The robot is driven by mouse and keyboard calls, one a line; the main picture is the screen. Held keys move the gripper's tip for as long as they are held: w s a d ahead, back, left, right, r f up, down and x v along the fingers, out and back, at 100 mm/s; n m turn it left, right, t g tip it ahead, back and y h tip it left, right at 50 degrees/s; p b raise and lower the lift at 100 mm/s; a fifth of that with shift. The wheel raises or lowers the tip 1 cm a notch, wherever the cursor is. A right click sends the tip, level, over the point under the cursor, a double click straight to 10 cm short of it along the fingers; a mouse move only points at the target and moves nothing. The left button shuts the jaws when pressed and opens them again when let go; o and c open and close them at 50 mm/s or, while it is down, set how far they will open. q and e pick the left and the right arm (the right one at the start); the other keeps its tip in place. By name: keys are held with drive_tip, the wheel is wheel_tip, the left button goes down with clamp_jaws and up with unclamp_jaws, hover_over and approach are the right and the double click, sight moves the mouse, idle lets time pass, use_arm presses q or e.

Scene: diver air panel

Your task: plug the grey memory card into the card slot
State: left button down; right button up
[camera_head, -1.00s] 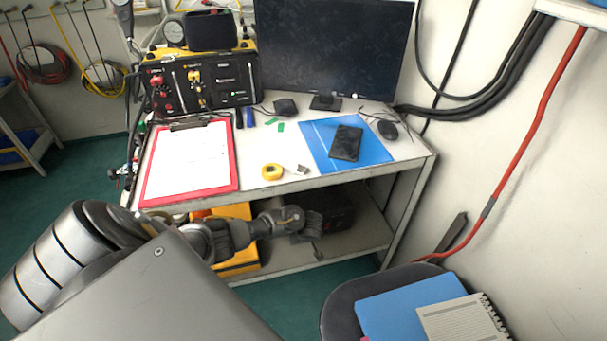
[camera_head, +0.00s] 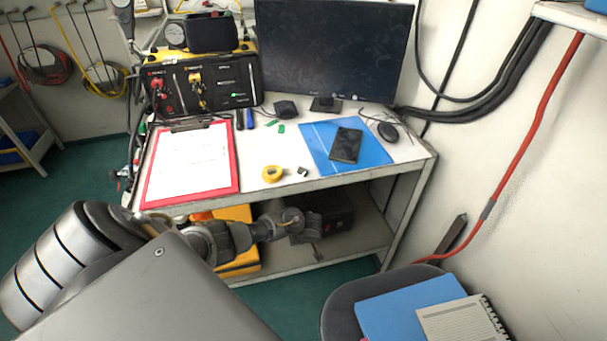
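The black air panel (camera_head: 220,80) stands at the back left of the desk, with gauges, knobs and small fittings on its face. I cannot make out the card slot on it. A small dark grey piece (camera_head: 303,172) lies near the desk's front edge, right of a yellow tape roll (camera_head: 272,174); it is too small to tell whether it is the memory card. My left gripper (camera_head: 314,224) is in front of the desk, below its top and apart from everything on it. Its fingers are too dark and small to read. My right gripper is not in view.
A red clipboard (camera_head: 233,185) covers the desk's left part. A blue folder (camera_head: 375,155) with a dark phone (camera_head: 346,145) lies at right, near a mouse (camera_head: 388,132). A monitor (camera_head: 335,50) stands behind. Small green pieces (camera_head: 281,128) lie mid-desk. A chair (camera_head: 338,300) stands front right.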

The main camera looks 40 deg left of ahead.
use_arm(q)
drive_tip(key=shift+w+a, duration=0.1)
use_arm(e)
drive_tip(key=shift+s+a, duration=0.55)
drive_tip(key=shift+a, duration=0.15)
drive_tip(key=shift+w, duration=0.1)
use_arm(q)
drive_tip(key=shift+w+a, duration=0.15)
drive_tip(key=shift+a, duration=0.1)
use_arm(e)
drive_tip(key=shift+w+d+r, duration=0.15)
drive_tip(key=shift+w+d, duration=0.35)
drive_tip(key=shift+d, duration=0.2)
use_arm(q)
drive_tip(key=shift+w+a, duration=0.1)
drive_tip(key=shift+a, duration=0.05)
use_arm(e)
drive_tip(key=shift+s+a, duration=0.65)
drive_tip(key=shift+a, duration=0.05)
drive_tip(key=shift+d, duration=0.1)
